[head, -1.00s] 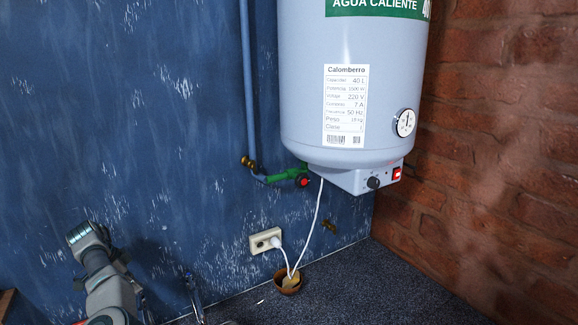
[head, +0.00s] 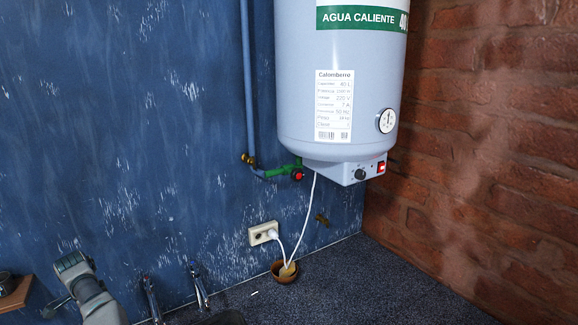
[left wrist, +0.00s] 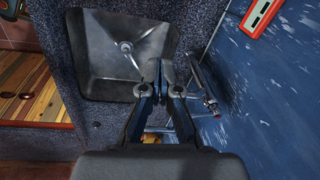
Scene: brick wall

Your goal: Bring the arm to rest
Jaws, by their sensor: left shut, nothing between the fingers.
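A grey link of my left arm (head: 85,290) shows at the lower left of the head view, in front of the blue wall. Its gripper is outside that view. In the left wrist view my left gripper (left wrist: 160,68) has its dark fingers together, with nothing between them. It appears over the edge of a dark grey sink (left wrist: 100,88), beside metal taps (left wrist: 208,100). The taps also show in the head view (head: 198,285). My right arm and gripper are not in view.
A grey-blue water heater (head: 300,110) hangs on the wall. A white socket (head: 262,233) and a small brown bowl (head: 284,273) holding something yellowish are below it. A wooden shelf (head: 14,296) is at far left. The dark counter (head: 370,285) is clear at right.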

